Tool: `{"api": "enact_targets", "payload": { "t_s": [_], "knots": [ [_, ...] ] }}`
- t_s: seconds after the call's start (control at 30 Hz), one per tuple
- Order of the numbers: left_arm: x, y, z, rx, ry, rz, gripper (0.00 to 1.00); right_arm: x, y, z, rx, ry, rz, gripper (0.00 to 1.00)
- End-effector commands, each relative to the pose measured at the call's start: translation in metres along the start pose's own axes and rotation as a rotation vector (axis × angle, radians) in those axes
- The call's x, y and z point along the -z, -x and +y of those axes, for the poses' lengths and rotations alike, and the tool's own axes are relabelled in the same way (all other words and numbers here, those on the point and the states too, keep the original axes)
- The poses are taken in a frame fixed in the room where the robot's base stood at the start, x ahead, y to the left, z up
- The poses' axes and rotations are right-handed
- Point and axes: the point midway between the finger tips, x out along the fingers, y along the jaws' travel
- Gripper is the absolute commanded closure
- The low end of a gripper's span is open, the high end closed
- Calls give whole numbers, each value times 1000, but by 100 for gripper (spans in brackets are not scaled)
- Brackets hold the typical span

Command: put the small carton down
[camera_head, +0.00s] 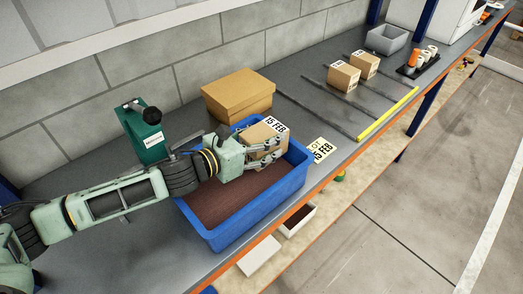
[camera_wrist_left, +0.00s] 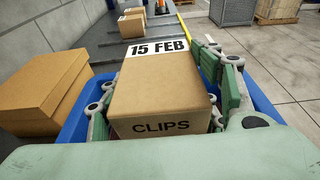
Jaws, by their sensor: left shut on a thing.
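My left gripper (camera_head: 264,151) is shut on a small brown carton (camera_head: 256,138). It holds the carton over the far end of a blue tub (camera_head: 262,204) with a brown floor. In the left wrist view the carton (camera_wrist_left: 162,95) reads "15 FEB" on top and "CLIPS" on its near side, and the green finger pads (camera_wrist_left: 167,107) press on both its sides. Whether the carton touches the tub is hidden. A card (camera_head: 320,149) marked "15 FEB" lies on the bench just right of the tub. My right gripper is not in view.
A larger brown box (camera_head: 238,94) stands behind the tub, and a green device (camera_head: 145,132) stands to its left. Two small cartons (camera_head: 343,77) (camera_head: 364,64) sit among dark rails farther right, before a yellow strip (camera_head: 388,113). A grey bin (camera_head: 386,39) stands beyond. Bench around the card is mostly clear.

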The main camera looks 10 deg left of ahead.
Motion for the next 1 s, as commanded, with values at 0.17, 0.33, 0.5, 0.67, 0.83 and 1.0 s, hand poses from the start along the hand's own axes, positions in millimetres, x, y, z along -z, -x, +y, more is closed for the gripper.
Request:
{"api": "enact_targets", "payload": {
  "t_s": [0.17, 0.33, 0.5, 0.67, 0.83, 1.0],
  "knots": [
    [25, -5, -1, 1, 4, 0, 85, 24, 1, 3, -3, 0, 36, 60],
    [38, -8, -1, 0, -1, -3, 85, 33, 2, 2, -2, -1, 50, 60],
    [38, -8, 0, 1, -2, -3, 85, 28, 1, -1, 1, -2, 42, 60],
    [41, -9, 0, 0, -3, -3, 85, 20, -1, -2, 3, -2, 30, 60],
    [43, -8, 0, -1, -1, 1, 30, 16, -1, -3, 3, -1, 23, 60],
    [43, -8, 0, -1, -1, 1, 23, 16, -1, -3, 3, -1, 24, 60]
  ]
}}
